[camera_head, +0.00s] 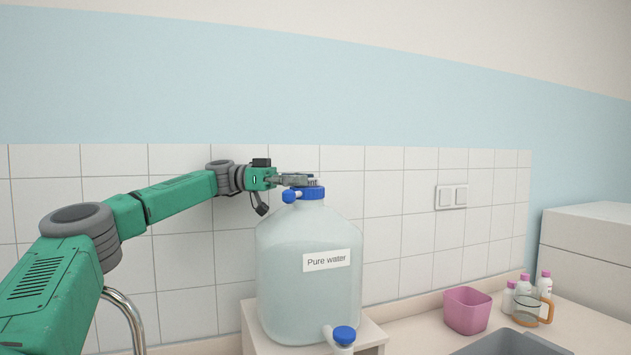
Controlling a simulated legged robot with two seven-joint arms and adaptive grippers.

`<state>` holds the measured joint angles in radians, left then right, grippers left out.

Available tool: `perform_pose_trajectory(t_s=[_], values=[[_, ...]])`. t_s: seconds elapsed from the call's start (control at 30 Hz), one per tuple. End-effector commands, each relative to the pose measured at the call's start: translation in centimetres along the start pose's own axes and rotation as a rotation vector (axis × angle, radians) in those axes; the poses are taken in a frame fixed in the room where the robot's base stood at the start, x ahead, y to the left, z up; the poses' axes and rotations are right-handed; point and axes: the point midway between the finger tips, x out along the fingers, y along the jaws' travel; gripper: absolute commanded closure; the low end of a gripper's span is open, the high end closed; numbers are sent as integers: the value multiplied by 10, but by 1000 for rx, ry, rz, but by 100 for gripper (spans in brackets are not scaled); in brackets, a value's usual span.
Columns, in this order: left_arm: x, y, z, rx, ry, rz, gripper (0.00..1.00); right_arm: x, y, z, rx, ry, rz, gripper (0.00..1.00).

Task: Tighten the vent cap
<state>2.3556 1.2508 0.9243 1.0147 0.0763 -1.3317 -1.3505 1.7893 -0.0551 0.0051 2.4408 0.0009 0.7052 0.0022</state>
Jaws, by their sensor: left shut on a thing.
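A large clear carboy (300,265) labelled "Pure water" stands upright on a light stand. A blue cap (312,193) closes its neck. A small blue vent cap (289,197) sticks out on the left side of the neck. My left gripper (308,182) reaches in from the left, level, right at the top of the blue cap. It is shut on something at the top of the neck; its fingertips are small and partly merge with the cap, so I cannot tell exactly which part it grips. My right gripper is not in view.
A spigot with a blue knob (344,335) sticks out at the carboy's lower front. The stand (372,337) is just wider than the carboy. On the counter to the right are a pink container (467,310), several small bottles (544,285), a handled beaker (526,311) and a sink (508,343).

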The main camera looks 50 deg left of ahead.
Motion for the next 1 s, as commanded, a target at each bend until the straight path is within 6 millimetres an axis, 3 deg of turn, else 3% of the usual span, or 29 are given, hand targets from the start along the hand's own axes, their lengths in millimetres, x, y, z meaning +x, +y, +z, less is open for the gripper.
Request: perform_pose_trajectory(t_s=[0.5,0.53,0.63,1.0], values=[[-4,2,-6,7,8,10,100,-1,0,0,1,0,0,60],[-4,2,-6,8,8,10,61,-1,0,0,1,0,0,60],[-4,2,-6,7,6,11,28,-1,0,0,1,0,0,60],[-9,4,-8,6,7,10,28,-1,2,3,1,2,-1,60]])
